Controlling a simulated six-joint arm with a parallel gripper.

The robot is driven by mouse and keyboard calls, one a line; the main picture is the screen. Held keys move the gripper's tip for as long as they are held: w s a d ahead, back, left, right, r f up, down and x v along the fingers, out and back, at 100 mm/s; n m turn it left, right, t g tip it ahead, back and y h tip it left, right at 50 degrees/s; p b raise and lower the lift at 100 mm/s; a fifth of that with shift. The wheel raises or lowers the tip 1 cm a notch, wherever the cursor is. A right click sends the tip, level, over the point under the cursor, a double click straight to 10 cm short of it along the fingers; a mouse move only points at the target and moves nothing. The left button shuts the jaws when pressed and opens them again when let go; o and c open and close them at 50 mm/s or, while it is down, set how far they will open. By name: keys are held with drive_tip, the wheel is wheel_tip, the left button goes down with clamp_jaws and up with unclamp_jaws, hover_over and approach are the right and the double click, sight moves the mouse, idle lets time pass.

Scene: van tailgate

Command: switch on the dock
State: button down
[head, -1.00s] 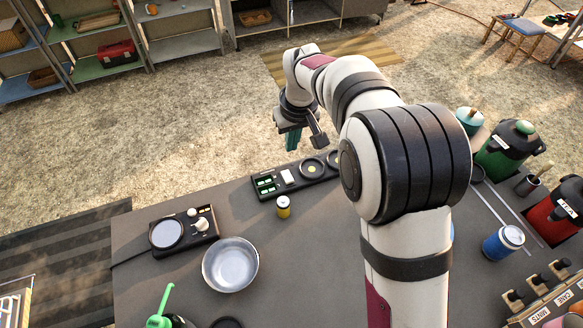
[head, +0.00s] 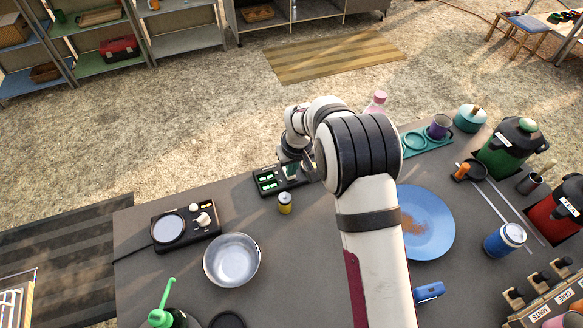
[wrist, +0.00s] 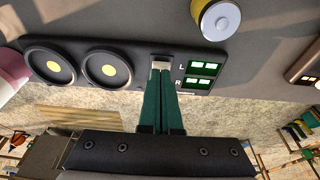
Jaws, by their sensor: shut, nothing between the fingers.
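The dock (head: 268,181) is a long black panel near the far edge of the table. In the wrist view the dock (wrist: 130,53) shows two round pads with yellow centres, a pale switch (wrist: 160,61) and green lit windows (wrist: 203,73) marked L and R. My gripper (wrist: 161,73) is shut and empty, its green fingers together. Its tips are at the switch and cover part of it; I cannot tell whether they press on it. In the head view my gripper (head: 291,172) is over the dock, and my arm hides the pads.
A yellow can (head: 285,203) stands just in front of the dock; its top also shows in the wrist view (wrist: 220,18). A metal bowl (head: 232,261) and a black hotplate unit (head: 187,228) are to the left. A blue plate (head: 425,222) lies right of my arm.

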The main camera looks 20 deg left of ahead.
drive_tip(key=shift+s+d+f, duration=0.1)
drive_tip(key=shift+d+f, duration=0.05)
drive_tip(key=shift+f, duration=0.2)
drive_tip(key=shift+w+a+r, duration=0.35)
drive_tip(key=shift+w+a, duration=0.15)
drive_tip(key=shift+a, duration=0.05)
